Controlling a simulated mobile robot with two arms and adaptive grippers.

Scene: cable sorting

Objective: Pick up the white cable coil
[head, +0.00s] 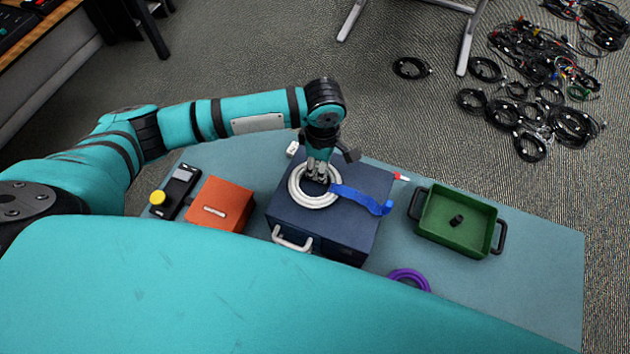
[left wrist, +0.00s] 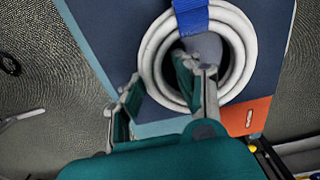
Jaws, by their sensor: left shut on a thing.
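The white cable coil (head: 313,203) lies on top of a dark blue box (head: 345,229), with a blue strap (head: 362,201) around one side of it. The coil also shows in the left wrist view (left wrist: 243,50), with the strap (left wrist: 190,17) at the top. My left gripper (head: 318,178) reaches down onto the coil and is shut on its ring. In the left wrist view one finger is outside the ring and the other is inside its opening (left wrist: 160,84). I cannot tell whether the coil is lifted off the box. My right gripper is not in view.
The blue-grey table (head: 535,275) holds an orange box (head: 220,203), a black device with a yellow knob (head: 158,197), a green tray (head: 455,207) with a small black item inside, and a purple coil (head: 409,275). Black cables (head: 533,78) lie on the floor at the upper right.

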